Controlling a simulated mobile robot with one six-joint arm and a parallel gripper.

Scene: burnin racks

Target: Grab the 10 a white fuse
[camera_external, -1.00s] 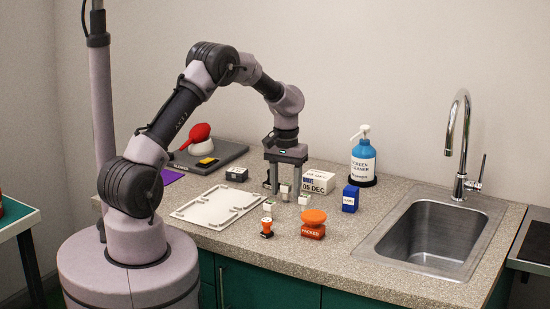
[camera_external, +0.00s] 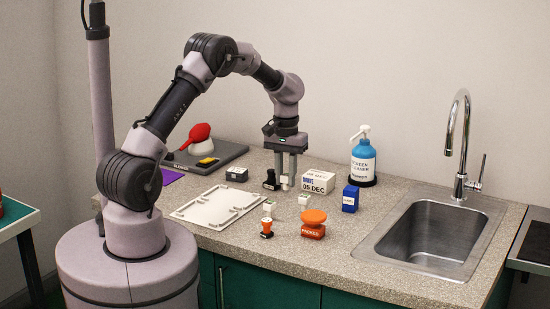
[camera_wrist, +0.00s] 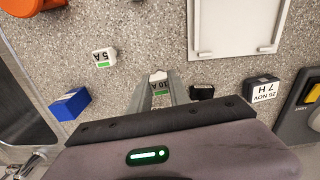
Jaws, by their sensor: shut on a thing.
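The white 10 A fuse (camera_wrist: 159,77) is between the two fingers of my gripper (camera_wrist: 160,92) in the wrist view, with its 10 A label facing the camera. In the external view my gripper (camera_external: 285,182) points straight down, shut on the fuse (camera_external: 284,181), which looks a little above the counter. The fingers partly hide it. Another white fuse, marked 5 A with a green stripe (camera_wrist: 103,58), lies apart from the gripper; a small white piece (camera_external: 304,199) stands in front of the gripper in the external view.
A black stamp-like piece (camera_external: 271,182) stands close to my gripper's left. A white box marked 05 DEC (camera_external: 318,182) and a blue box (camera_external: 350,199) are to the right. A white tray (camera_external: 218,207) lies left; orange-topped pieces (camera_external: 313,224) stand in front. The sink (camera_external: 430,235) is far right.

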